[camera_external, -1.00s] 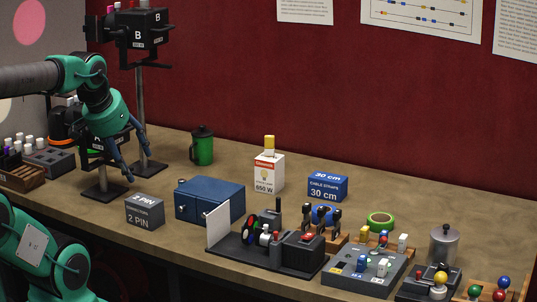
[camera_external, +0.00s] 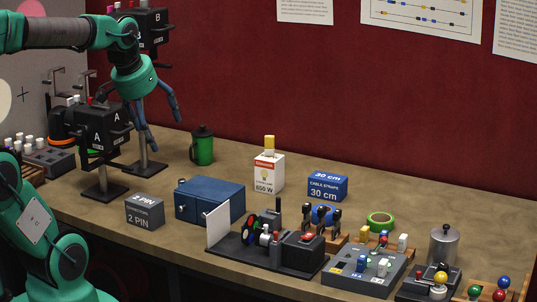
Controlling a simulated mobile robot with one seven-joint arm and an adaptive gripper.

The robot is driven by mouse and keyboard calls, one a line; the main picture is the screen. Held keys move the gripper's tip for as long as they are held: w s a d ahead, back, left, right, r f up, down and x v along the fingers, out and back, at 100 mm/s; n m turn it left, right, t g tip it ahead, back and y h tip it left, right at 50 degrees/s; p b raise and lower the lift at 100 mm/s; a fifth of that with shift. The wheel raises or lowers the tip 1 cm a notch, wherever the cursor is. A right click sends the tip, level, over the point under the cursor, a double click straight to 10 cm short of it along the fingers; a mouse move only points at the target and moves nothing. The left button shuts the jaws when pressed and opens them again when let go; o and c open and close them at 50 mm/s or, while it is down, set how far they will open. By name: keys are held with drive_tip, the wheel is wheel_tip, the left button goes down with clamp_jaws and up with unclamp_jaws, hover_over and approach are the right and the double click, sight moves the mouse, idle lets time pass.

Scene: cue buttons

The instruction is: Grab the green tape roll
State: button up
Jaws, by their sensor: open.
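The green tape roll (camera_external: 380,220) lies flat on the table at the right of the middle, behind a grey box with buttons. My gripper (camera_external: 163,136) is open and empty. It hangs fingers down at the upper left, in front of the red wall and left of the green mug. It is far to the left of the tape roll and higher than it. The tape roll's lower front edge is partly hidden by the things in front of it.
Stands marked A (camera_external: 100,135) and B (camera_external: 148,30) are close to my arm. A green mug (camera_external: 202,146), blue case (camera_external: 209,198), bulb box (camera_external: 268,172) and blue cable strap box (camera_external: 327,187) stand between. A grey button box (camera_external: 365,272) and metal canister (camera_external: 443,247) are near the tape.

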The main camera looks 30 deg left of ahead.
drive_tip(key=w+d+r+g+p, duration=0.1)
drive_tip(key=w+d+r+p, duration=0.25)
drive_tip(key=w, duration=0.55)
drive_tip(key=w+d+r+p, duration=0.2)
drive_tip(key=w+d, duration=0.3)
drive_tip(key=w, duration=0.3)
drive_tip(key=w+d+f+m+g+p, duration=0.1)
drive_tip(key=w+d+p, duration=0.1)
drive_tip(key=w+d, duration=0.4)
drive_tip(key=w+d+f+g+p, duration=0.1)
drive_tip(key=w+d+f+p, duration=0.15)
drive_tip(key=w+d, duration=0.4)
drive_tip(key=w+d+f+p, duration=0.3)
drive_tip(key=w+d+f, duration=0.1)
drive_tip(key=d+f, duration=0.3)
drive_tip(key=w+d+f+g+p, duration=0.1)
drive_tip(key=w+d+f+p, duration=0.2)
drive_tip(key=w+d+f, duration=0.2)
drive_tip(key=w+d+f+g+p, duration=0.1)
drive_tip(key=w+d+f, duration=0.3)
drive_tip(key=d+f, duration=0.5)
drive_tip(key=shift+w+d+f+m+p, duration=0.2)
drive_tip(key=shift+w+d+m+p, duration=0.25)
drive_tip(key=shift+p, duration=0.45)
drive_tip(key=shift+s+d+f, duration=0.1)
drive_tip(key=shift+s, duration=0.05)
drive_tip(key=shift+f, duration=4.15)
drive_tip(key=shift+f, duration=0.1)
